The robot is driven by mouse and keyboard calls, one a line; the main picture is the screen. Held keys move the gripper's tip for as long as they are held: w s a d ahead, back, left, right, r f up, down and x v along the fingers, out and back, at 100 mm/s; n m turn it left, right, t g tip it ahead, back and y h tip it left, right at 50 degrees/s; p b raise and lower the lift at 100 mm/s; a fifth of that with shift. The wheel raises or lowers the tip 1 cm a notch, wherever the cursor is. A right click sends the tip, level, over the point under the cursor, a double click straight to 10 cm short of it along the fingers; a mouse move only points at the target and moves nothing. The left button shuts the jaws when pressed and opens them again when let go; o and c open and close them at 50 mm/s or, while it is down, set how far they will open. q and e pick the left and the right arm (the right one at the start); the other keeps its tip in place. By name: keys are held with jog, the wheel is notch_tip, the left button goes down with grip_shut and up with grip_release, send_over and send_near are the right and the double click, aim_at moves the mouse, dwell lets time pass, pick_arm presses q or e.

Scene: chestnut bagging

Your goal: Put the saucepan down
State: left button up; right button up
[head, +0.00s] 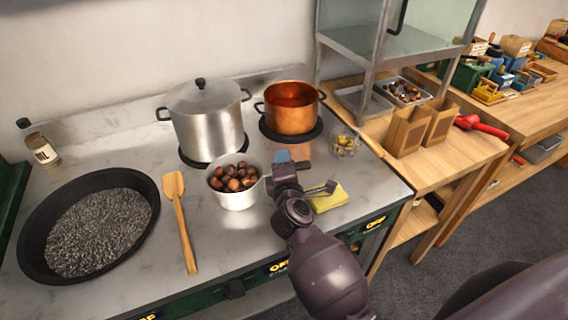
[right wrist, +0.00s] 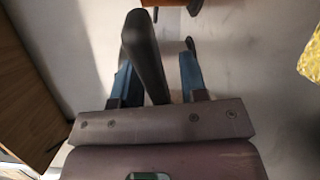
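The saucepan (head: 234,199) is a light metal pan full of brown chestnuts (head: 232,177). It appears to stand upright on the steel worktop in front of the big pot. My right gripper (head: 283,160) is just to its right, and hides the pan's handle in the head view. In the right wrist view, a dark bar (right wrist: 146,55), apparently the handle, lies between the blue fingers of the right gripper (right wrist: 157,75). It is close to the left finger, with a clear gap to the right finger, so the gripper looks open around it. My left gripper is not in view.
A lidded pot (head: 207,123) and a copper pot (head: 292,114) stand behind. A wooden spatula (head: 181,220) and a wide black pan (head: 35,255) lie to the left. A yellow sponge (head: 328,200) and a glass bowl (head: 344,141) are close on the right.

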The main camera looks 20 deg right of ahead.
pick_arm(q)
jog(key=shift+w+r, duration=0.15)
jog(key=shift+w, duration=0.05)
pick_arm(e)
jog(key=shift+r, duration=0.25)
jog(key=v, duration=0.5)
jog(key=shift+s+a+f, duration=0.1)
jog(key=shift+s+f, duration=0.1)
jog(key=shift+s, duration=0.15)
jog(key=shift+v, duration=0.85)
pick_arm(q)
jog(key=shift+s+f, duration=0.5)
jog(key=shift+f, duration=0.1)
pick_arm(e)
jog(key=shift+r, duration=0.15)
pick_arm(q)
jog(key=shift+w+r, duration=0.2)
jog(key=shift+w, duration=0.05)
